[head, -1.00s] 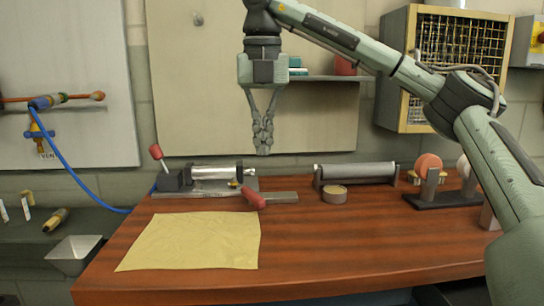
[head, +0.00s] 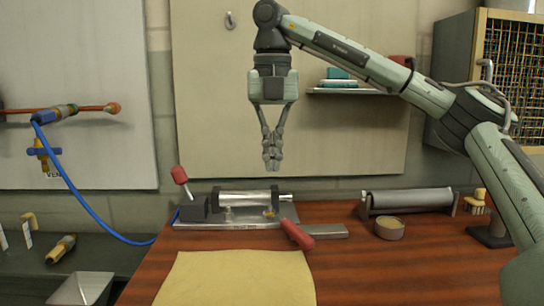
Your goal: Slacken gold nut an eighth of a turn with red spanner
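A small gold piece, which looks like the gold nut (head: 269,213), sits at the right part of a metal clamp fixture (head: 205,224) holding a silver cylinder (head: 245,198) at the table's back. A red handle (head: 298,235), likely the red spanner's, lies just in front of the fixture, with a flat grey bar (head: 328,231) beside it. I cannot tell whether handle and bar are one piece. My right gripper (head: 272,164) hangs pointing down above the fixture, apart from it, its fingertips together and empty. My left gripper is out of view.
A yellow cloth (head: 235,278) covers the front left of the wooden table (head: 400,275). A red-knobbed lever (head: 180,176) rises at the fixture's left end. A round tin (head: 389,228) and a grey roller (head: 410,199) stand to the right. The table's front right is clear.

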